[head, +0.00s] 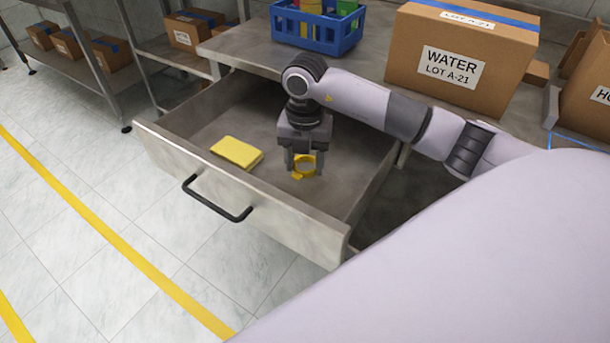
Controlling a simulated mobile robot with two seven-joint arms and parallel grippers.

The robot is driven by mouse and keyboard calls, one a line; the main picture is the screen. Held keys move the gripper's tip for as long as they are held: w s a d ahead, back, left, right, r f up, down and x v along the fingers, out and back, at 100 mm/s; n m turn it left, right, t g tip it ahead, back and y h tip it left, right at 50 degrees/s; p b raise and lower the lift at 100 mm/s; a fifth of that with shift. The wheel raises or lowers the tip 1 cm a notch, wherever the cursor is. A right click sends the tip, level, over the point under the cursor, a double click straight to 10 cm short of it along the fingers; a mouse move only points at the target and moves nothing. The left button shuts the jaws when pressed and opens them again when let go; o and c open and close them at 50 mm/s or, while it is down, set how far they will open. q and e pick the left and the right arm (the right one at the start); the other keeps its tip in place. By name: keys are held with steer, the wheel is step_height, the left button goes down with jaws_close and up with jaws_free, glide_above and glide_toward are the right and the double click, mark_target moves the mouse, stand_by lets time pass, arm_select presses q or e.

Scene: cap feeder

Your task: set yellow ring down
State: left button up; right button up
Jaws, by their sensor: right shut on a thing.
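The yellow ring (297,174) is between the fingers of my right gripper (304,168), inside the open drawer. The gripper points down and is shut on the ring. The ring is low over the drawer floor (240,121); I cannot tell whether it touches the floor. My left gripper is not in view.
A yellow sponge-like block (237,152) lies in the drawer, left of the ring. The drawer front (290,225) has a black handle (216,202). On the worktop above stand a blue crate (318,37) and a box labelled WATER (420,85). Drawer floor around the ring is clear.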

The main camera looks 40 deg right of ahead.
mark_target(305, 186)
steer(key=shift+f, duration=2.15)
steer(key=shift+f+b, duration=0.1)
steer(key=shift+b, duration=0.2)
steer(key=o, duration=1)
steer(key=shift+r, duration=0.2)
step_height(305, 186, up, 12)
steer(key=p, duration=0.1)
